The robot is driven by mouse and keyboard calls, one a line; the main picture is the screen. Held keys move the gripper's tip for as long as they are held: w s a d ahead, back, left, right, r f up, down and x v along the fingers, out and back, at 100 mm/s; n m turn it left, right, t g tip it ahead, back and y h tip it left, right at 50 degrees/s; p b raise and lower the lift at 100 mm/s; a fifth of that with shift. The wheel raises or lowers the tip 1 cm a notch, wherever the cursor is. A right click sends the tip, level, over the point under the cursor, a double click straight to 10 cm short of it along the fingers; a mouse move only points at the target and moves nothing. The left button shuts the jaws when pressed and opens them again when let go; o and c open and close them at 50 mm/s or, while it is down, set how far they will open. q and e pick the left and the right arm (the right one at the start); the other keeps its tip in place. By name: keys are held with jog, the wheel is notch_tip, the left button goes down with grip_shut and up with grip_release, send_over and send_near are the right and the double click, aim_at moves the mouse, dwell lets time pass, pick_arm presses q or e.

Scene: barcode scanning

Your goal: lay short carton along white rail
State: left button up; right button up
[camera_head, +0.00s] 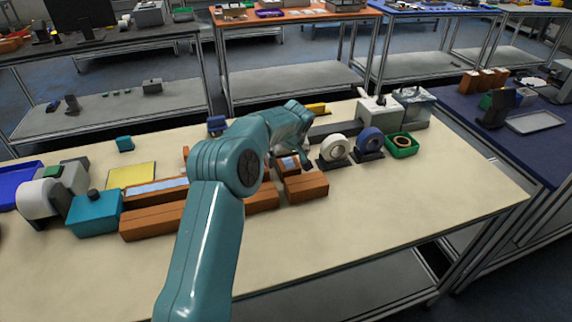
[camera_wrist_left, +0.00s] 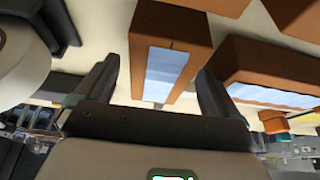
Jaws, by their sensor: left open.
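A short brown carton (camera_head: 288,163) with a pale blue label lies on the cream table, just below my left gripper (camera_head: 283,152) in the head view. In the left wrist view the short carton (camera_wrist_left: 176,45) lies between the two dark fingers of the left gripper (camera_wrist_left: 157,75). The fingers are spread wide, with a gap on both sides of the carton. I cannot pick out a white rail with certainty; my left arm hides part of the table. My right gripper is not in view.
Brown cartons, including a front right one (camera_head: 306,188) and a long labelled one (camera_head: 155,192), flank my arm. A white tape roll (camera_head: 334,147), a blue roll (camera_head: 369,141) and a green tray (camera_head: 402,146) stand to the right. The table's front right is clear.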

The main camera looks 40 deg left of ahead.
pick_arm(q)
jog(key=c, duration=1.4)
